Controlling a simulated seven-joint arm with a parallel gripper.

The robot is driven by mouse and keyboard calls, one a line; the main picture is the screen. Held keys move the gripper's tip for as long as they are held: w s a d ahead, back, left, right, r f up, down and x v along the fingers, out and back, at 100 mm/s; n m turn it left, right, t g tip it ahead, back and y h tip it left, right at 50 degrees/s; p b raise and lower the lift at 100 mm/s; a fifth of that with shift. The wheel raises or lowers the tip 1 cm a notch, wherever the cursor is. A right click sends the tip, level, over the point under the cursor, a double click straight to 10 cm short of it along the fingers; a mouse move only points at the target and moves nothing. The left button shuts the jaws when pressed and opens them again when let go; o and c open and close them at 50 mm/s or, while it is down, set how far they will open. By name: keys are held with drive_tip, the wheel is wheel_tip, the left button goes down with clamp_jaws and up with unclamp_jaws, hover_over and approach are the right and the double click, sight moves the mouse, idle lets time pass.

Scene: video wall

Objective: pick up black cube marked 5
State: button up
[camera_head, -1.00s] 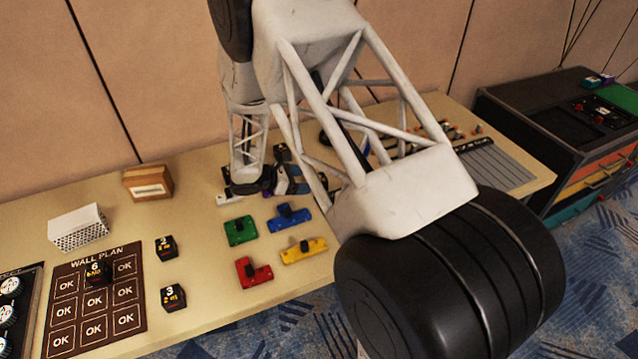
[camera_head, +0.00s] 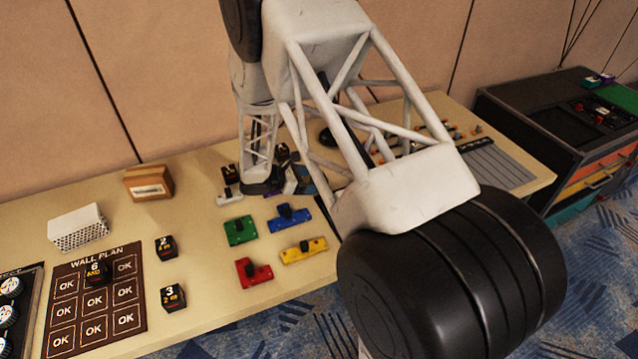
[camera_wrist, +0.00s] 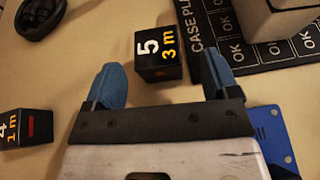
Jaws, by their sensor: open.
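The black cube marked 5 (camera_wrist: 158,57), with "3 m" in orange under the white number, sits on the table in the wrist view. My gripper (camera_wrist: 161,84) is open, with one blue fingertip left of the cube and the other right of it. The cube lies mostly beyond the gap between the fingertips, and no grip on it shows. In the head view my arm's end hides much of this spot, and I cannot make out the 5 there.
A black cube marked 4 (camera_wrist: 24,128) lies left of my gripper. A dark "CASE PLAN" board (camera_wrist: 222,30) with a pale box (camera_wrist: 278,15) is at upper right. A blue piece (camera_wrist: 268,135) is near the right finger. A dark round object (camera_wrist: 52,15) is at upper left.

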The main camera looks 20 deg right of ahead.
drive_tip(key=shift+x, duration=2.55)
drive_tip(key=shift+w, duration=0.1)
drive_tip(key=shift+c, duration=0.3)
drive_tip(key=c, duration=1)
drive_tip(key=shift+r, duration=0.15)
drive_tip(key=shift+c, duration=0.2)
drive_tip(key=shift+r, duration=4.9)
